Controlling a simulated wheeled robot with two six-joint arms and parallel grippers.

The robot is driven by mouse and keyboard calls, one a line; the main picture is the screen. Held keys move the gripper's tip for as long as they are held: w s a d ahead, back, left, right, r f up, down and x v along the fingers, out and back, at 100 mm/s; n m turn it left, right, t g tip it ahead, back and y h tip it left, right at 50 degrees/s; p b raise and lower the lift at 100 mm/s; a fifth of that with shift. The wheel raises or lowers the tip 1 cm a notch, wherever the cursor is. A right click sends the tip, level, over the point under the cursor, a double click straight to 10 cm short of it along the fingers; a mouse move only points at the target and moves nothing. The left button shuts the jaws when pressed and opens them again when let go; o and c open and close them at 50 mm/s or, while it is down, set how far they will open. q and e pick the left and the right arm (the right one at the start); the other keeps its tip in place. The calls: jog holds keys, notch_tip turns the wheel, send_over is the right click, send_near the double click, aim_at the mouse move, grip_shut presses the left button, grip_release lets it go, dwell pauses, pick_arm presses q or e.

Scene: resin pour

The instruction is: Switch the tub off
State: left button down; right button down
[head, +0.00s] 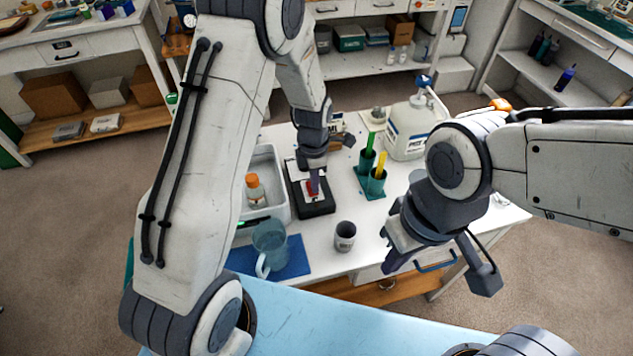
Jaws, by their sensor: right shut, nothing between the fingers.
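The tub (283,203) is a pale, open rectangular basin on the white table, with a bottle with an orange cap (255,190) standing in it. Beside it on the right is a black box (325,207) with a red part (311,190) on top, perhaps a switch. My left gripper (315,184) points down over the black box, right at the red part, and partly hides it. I cannot tell whether it touches, or whether its fingers are open. My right gripper (391,262) is shut and empty, in front of the table's right half.
A blue-tinted jug (270,243) stands on a blue mat (295,262). A grey cup (345,236) stands near the front edge. Green holders (371,186) with a green and a yellow stick, and a white jug (408,130), stand to the right.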

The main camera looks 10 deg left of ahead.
pick_arm(q)
jog(key=shift+w+a+f, duration=0.15)
jog(key=shift+w+f, duration=0.05)
jog(key=shift+f, duration=0.35)
jog(key=shift+r, duration=0.15)
jog(key=shift+w+r+p, duration=0.1)
jog(key=shift+r+p, duration=0.2)
jog(key=shift+p, duration=0.2)
notch_tip(320, 180, up, 4)
jog(key=p, duration=0.4)
jog(key=shift+r, duration=0.1)
notch_tip(320, 180, up, 10)
jog(key=b, duration=0.1)
jog(key=shift+b, duration=0.35)
jog(key=shift+s, duration=0.2)
